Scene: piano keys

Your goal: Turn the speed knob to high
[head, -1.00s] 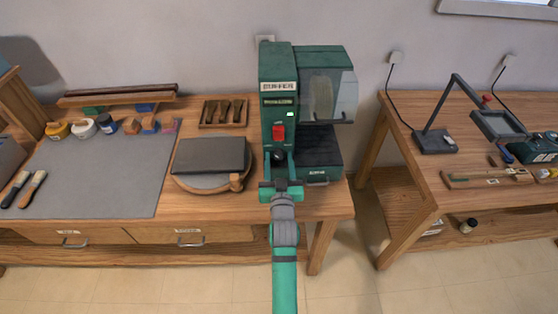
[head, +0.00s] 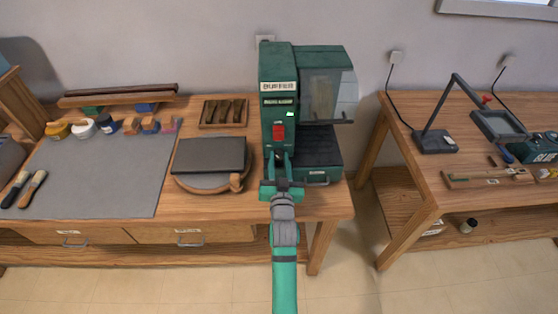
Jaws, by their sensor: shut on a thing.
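The green buffing machine (head: 278,72) stands upright on the wooden workbench, with a white label, a red switch (head: 279,132) and a small light on its front. The dark speed knob sits low on that front, below the red switch; it is mostly hidden by my fingers, and its setting cannot be read. My gripper (head: 279,156) comes from the front with its green fingers at the knob. The fingers are close together and shut on the knob.
A dark machine tray (head: 317,155) is just right of my gripper. A round board with a dark slab (head: 210,154) lies to the left. A grey mat (head: 95,175) with brushes and jars is farther left. A second bench (head: 470,190) stands right across a gap.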

